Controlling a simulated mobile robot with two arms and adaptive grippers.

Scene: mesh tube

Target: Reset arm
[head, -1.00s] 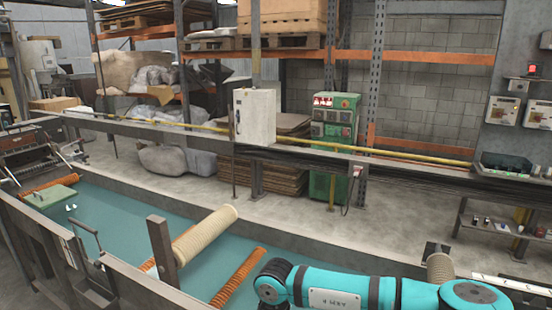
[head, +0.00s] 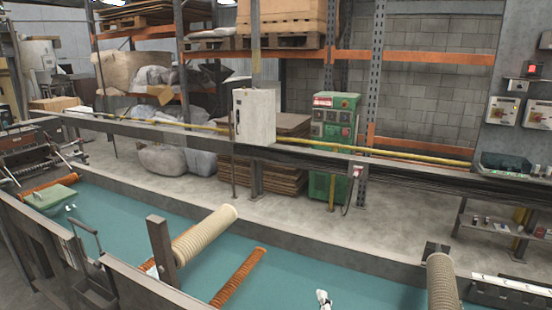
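Neither of my grippers shows in the head view, and no arm link is in the picture. A cream ribbed mesh tube (head: 205,234) lies slantwise over the teal trough surface (head: 300,275), partly behind a grey post (head: 161,255). A second ribbed cream tube (head: 441,283) stands at the lower right, cut by the bottom edge. A small white and dark item (head: 323,299) shows at the bottom edge; I cannot tell what it is.
An orange ribbed roller (head: 238,277) lies beside the cream tube. A green block (head: 50,198) sits at the far left of the trough. A long grey rail (head: 310,157) runs behind, with a white box (head: 254,116) on it. The teal surface right of the orange roller is mostly clear.

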